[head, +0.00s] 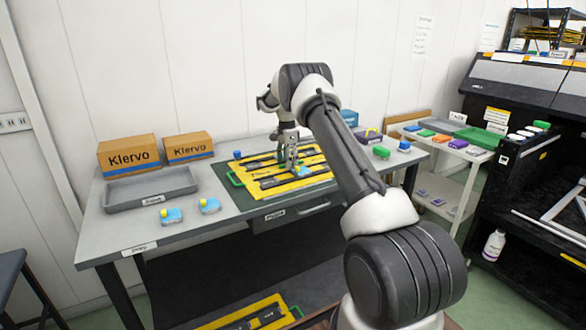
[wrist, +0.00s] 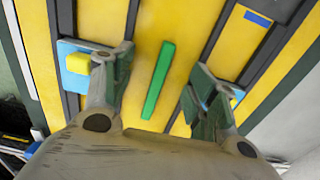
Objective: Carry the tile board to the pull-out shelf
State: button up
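The likely tile board is a yellow board with dark strips (head: 268,192) on a green mat on the workbench. In the wrist view the yellow board (wrist: 150,25) fills most of the picture. My gripper (head: 291,168) is low over it. In the wrist view my gripper (wrist: 160,65) is open, its fingers apart on either side of a green bar (wrist: 158,80), with gaps on both sides. A light-blue piece with a yellow block (wrist: 78,63) is by the left finger. Another blue piece is partly hidden by the right finger. I cannot tell which surface is the pull-out shelf.
A grey tray (head: 150,190) and two Klervo boxes (head: 127,154) stand at the left of the bench. Two blue-and-yellow pieces (head: 171,216) lie in front. Another yellow board (head: 245,315) is low in front. A white cart (head: 435,160) stands at the right.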

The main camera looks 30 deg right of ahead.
grip_shut()
jog(key=shift+r, duration=0.1)
jog(key=shift+r, duration=3)
